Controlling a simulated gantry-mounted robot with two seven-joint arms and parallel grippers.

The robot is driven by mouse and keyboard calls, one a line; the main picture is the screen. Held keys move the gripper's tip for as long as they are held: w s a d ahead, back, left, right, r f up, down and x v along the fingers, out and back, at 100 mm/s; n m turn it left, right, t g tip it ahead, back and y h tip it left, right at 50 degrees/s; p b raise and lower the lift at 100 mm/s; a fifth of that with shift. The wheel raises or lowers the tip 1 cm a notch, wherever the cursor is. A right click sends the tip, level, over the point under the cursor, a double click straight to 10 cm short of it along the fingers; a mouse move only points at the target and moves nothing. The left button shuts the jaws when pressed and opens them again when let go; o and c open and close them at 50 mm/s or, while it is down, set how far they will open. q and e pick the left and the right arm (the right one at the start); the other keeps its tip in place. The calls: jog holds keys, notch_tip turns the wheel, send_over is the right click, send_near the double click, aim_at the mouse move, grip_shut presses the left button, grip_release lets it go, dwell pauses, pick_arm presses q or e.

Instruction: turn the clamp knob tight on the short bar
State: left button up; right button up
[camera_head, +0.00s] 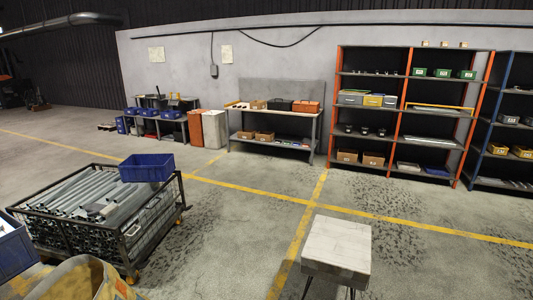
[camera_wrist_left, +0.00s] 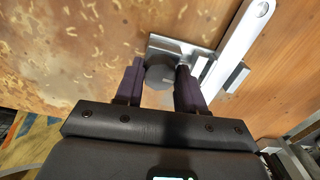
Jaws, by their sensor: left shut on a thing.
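In the left wrist view a dark grey, faceted clamp knob (camera_wrist_left: 159,73) sits at the upper middle. It is against a flat metal clamp plate (camera_wrist_left: 182,48) on a wooden surface. A pale metal bar (camera_wrist_left: 240,37) with a hole near its upper end runs diagonally at the right of the clamp. A small grey block (camera_wrist_left: 237,78) lies beside the bar. My left gripper (camera_wrist_left: 160,69) has its two purple-tinted fingers on either side of the knob and is shut on it. The head view shows neither gripper nor the clamp.
The wooden surface (camera_wrist_left: 60,50) has pale shavings to the left of the clamp. In the head view, a wire cage (camera_head: 130,235) holds long metal pieces and a blue bin (camera_head: 146,167). A grey-topped stool (camera_head: 337,244) stands in front. Shelves (camera_head: 400,110) line the back wall.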

pick_arm(q)
jog(key=shift+c, duration=0.2)
jog(key=m, duration=0.3)
jog(key=shift+m, duration=0.3)
jog(key=m, duration=0.5)
jog(key=shift+a, duration=0.1)
jog(key=m+b, duration=0.1)
jog(key=m, duration=0.4)
jog(key=shift+f+m, duration=0.15)
jog(key=shift+m, duration=0.25)
jog(key=m, duration=0.3)
jog(key=shift+m, duration=0.4)
jog(key=o, duration=1)
jog(key=shift+c, duration=0.2)
